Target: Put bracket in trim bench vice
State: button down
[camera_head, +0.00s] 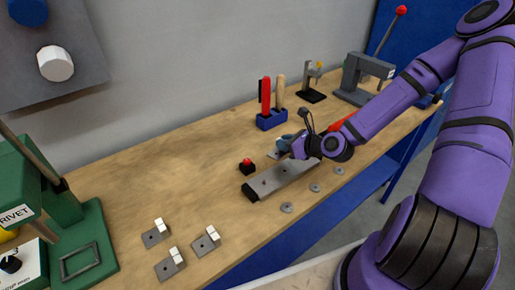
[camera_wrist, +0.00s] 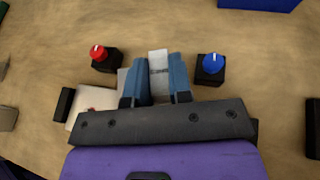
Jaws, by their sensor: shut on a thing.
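My gripper (camera_head: 284,147) is over the middle of the workbench, above the far side of a long grey bar-like fixture (camera_head: 268,184) with a dark end. In the wrist view its two blue fingers (camera_wrist: 160,78) are shut on a pale grey piece, seemingly the bracket (camera_wrist: 158,60), which shows between and beyond the fingertips. The bracket is hidden by the gripper in the head view. I cannot tell for sure which fixture is the trim bench vice; the long grey fixture is the nearest one. Whether the bracket touches anything below is unclear.
A red knob on a black block (camera_head: 247,165) stands left of the gripper, a blue knob (camera_wrist: 211,65) right. Several grey washers (camera_head: 287,208) lie along the front. Three more brackets (camera_head: 207,241) and a green riveter (camera_head: 80,240) are left. A blue tool holder (camera_head: 271,120) stands behind.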

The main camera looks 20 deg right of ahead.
jog(key=s, duration=0.1)
jog(key=s+n+y, duration=0.1)
jog(key=s+g, duration=0.1)
jog(key=shift+s+f, duration=0.3)
jog(key=shift+w+a+n+y, duration=0.1)
jog(key=shift+a+n+y, duration=0.05)
jog(key=shift+n+y, duration=0.15)
send_over(252, 151)
jog(key=shift+f, duration=0.75)
jog(key=shift+w+a+f, duration=0.1)
jog(key=shift+w+f, duration=0.1)
jog(key=shift+f, duration=1.55)
jog(key=shift+f, duration=0.15)
jog(key=c, duration=1)
grip_release()
jog(key=shift+c, duration=0.2)
